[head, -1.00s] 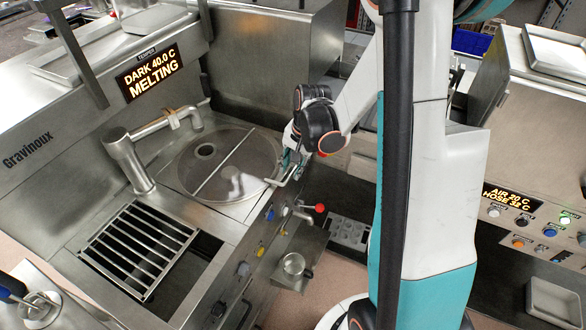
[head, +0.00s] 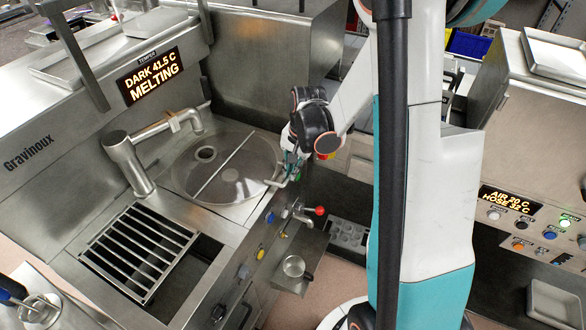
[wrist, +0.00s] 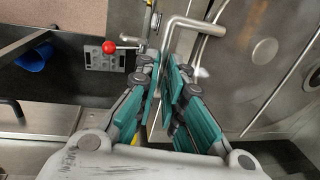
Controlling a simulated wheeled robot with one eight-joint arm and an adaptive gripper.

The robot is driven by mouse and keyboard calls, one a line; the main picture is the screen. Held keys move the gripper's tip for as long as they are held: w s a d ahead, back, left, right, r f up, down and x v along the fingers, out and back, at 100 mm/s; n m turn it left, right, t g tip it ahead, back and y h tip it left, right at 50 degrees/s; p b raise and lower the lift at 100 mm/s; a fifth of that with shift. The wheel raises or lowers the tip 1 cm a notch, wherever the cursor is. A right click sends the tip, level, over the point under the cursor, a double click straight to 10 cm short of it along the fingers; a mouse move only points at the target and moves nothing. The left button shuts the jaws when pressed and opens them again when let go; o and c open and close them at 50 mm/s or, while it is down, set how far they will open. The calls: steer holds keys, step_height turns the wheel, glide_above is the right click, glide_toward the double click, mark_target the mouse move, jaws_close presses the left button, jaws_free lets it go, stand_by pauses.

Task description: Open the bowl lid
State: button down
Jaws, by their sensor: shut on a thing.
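The bowl lid (head: 240,165) is a round, see-through grey disc lying flat over the bowl in the steel machine. A straight seam or bar runs across it. Its bent metal handle (head: 277,183) sits at the lid's right front edge. My gripper (head: 291,172) is at this handle, partly hidden by my wrist in the head view. In the wrist view, the teal fingers of my gripper (wrist: 165,85) are shut around the handle bar (wrist: 185,22), which bends down between them. The lid (wrist: 265,85) shows to the right of the fingers there.
A spout pipe (head: 155,128) stands left of the lid. A slatted grate (head: 138,247) is in front. A red-knobbed lever (head: 319,210) and a small shelf with a metal cup (head: 294,266) are on the machine's front. A display (head: 158,75) reads "DARK 41.5 C MELTING".

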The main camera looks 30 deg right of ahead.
steer(key=w+a+r+g+h+p, duration=0.1)
steer(key=w+a+r+g+p, duration=0.1)
steer(key=r, duration=0.8)
steer(key=shift+w+a+p, duration=0.15)
steer(key=shift+w+p, duration=0.55)
steer(key=shift+p, duration=0.3)
steer(key=c, duration=1.7)
jaws_free()
steer(key=shift+w+a+f, duration=0.1)
steer(key=shift+w+f, duration=0.1)
steer(key=shift+f, duration=0.15)
steer(key=r, duration=1.2)
steer(key=shift+w+a, duration=0.15)
steer(key=shift+w, duration=0.05)
